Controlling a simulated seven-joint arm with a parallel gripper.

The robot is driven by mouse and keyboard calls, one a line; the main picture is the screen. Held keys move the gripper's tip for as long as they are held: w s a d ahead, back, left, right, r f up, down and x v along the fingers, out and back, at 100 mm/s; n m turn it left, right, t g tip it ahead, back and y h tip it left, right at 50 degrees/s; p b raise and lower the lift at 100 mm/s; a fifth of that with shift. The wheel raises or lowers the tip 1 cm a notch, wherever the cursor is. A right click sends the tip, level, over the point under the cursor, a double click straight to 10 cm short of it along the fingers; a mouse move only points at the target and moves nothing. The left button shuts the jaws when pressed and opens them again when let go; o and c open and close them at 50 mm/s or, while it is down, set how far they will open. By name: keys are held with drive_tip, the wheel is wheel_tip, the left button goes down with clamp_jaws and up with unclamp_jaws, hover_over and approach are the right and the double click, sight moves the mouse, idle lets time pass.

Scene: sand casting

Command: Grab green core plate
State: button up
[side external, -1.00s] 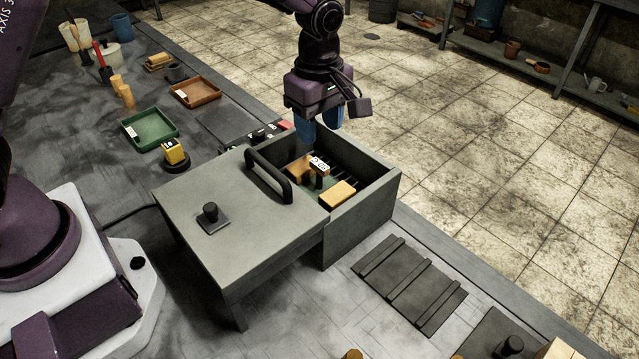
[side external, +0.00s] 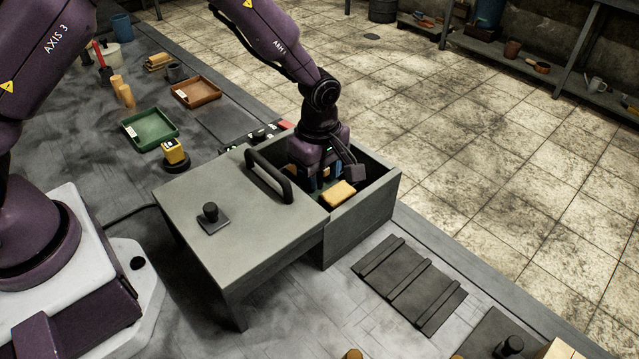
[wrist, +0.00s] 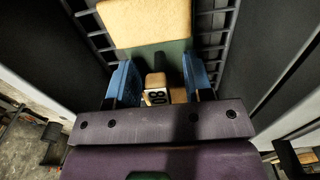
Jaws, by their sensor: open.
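The green core plate (wrist: 176,56) lies inside the grey box (side external: 362,219), with tan blocks on it. One tan block (wrist: 145,20) shows large in the wrist view, and a small block with a label reading 80 or 08 (wrist: 156,96) sits between my fingers. My gripper (wrist: 158,68) is open, pointing down inside the box, with its blue fingers on either side of the plate's near part. It also shows in the side view (side external: 318,178), where it hides most of the plate. Whether the fingers touch the plate, I cannot tell.
The box walls rise close around my gripper. A grey lid or table-like cover with a black handle (side external: 268,178) stands against the box's left side. A green tray (side external: 150,130) and a brown tray (side external: 196,92) lie at the back left. A ribbed dark mat (side external: 410,285) lies at the front right.

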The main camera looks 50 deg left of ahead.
clamp_jaws()
drive_tip(key=shift+r, duration=0.15)
